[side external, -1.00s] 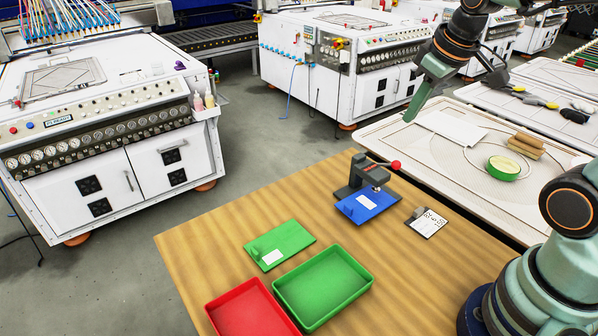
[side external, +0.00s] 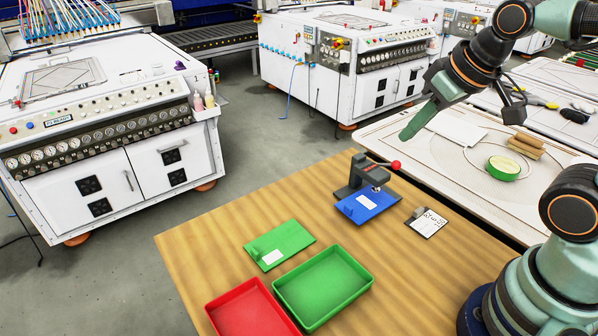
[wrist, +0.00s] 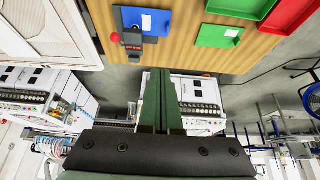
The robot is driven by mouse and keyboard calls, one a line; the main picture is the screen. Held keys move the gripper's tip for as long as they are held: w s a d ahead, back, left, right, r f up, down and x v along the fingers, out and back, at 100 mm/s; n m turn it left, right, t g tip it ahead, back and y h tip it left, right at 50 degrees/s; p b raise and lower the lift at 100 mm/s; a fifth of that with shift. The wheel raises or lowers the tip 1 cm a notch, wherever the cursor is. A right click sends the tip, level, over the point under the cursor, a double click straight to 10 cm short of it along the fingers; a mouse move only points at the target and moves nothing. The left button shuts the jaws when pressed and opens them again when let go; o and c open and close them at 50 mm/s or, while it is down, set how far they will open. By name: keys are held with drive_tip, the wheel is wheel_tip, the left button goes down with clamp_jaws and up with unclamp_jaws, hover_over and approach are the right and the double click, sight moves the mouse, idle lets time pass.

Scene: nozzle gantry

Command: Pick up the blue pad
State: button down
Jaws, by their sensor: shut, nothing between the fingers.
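The blue pad (side external: 378,209) lies flat on the wooden table with a white label on it, at the foot of a dark clamp device (side external: 366,177) with a red knob. The wrist view shows the blue pad (wrist: 130,17) at the top, left of centre, with the dark device beside it. My gripper (side external: 405,136) is shut and empty, well above the table and apart from the pad, up and to its right in the side view. In the wrist view its green fingers (wrist: 160,73) are together, pointing toward the table edge.
A green pad (side external: 290,242) lies left of the blue pad, with a green tray (side external: 321,310) and a red tray (side external: 240,314) in front.

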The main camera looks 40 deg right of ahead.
idle(0.3)
drive_tip(key=c, duration=0.9)
unclamp_jaws()
drive_tip(key=shift+o, duration=0.2)
drive_tip(key=g, duration=0.6)
hover_over(350, 207)
wheel_tip(350, 207, down, 12)
drive_tip(key=r, duration=0.1)
wheel_tip(350, 207, down, 12)
